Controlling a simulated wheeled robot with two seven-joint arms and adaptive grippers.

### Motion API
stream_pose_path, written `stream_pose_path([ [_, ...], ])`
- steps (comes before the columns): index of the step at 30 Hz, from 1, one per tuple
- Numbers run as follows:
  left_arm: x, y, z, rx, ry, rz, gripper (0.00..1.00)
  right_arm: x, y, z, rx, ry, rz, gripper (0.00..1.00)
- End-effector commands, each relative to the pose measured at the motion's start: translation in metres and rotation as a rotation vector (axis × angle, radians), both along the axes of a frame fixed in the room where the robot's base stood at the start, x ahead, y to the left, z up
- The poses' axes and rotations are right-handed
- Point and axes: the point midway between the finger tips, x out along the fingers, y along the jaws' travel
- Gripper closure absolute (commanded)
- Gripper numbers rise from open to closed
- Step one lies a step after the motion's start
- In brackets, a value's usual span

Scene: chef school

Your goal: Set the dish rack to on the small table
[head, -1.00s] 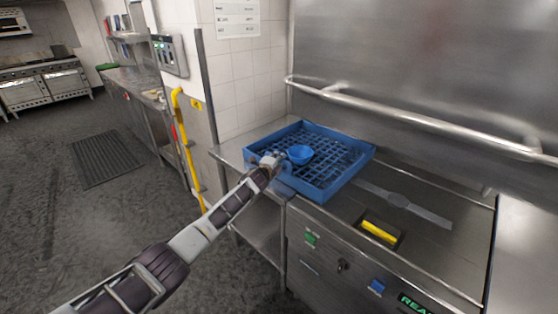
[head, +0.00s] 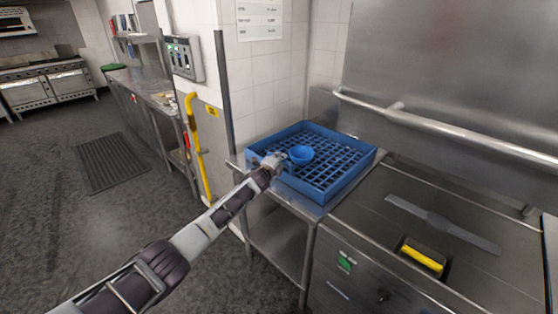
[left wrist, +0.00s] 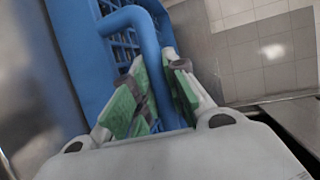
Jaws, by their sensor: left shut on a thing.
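My left gripper (head: 275,163) is at the rack's near left side. In the left wrist view its green-padded fingers (left wrist: 160,98) are closed around a blue bar of the rack (left wrist: 149,50). The rack is over the small steel table (head: 302,207), which has an open lower shelf. I cannot tell whether it rests fully on the top. My right gripper is not in view.
A steel machine top (head: 395,225) with a yellow-filled recess (head: 421,258) adjoins the table on the right. A tiled wall stands behind the rack, and a steel rail (head: 440,125) runs to its right. A yellow pipe (head: 196,150) is at left. The left floor is open.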

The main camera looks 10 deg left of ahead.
Motion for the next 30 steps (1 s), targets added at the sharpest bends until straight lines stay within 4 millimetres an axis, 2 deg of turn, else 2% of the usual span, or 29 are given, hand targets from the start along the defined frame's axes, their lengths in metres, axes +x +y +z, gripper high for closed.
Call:
stream_pose_path([
  [17, 0.0006, 0.0030, -0.0006, 0.002, 0.001, 0.005, 1.00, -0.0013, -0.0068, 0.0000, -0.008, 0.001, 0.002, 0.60],
  [18, 0.0007, 0.0032, -0.0005, 0.002, 0.001, 0.005, 0.80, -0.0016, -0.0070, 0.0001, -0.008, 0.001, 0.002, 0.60],
  [22, 0.0004, 0.0022, -0.0006, 0.002, 0.001, 0.003, 0.63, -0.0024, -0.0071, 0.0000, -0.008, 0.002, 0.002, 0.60],
  [30, -0.0002, 0.0003, -0.0010, 0.001, 0.002, 0.001, 0.63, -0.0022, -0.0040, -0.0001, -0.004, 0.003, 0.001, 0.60],
])
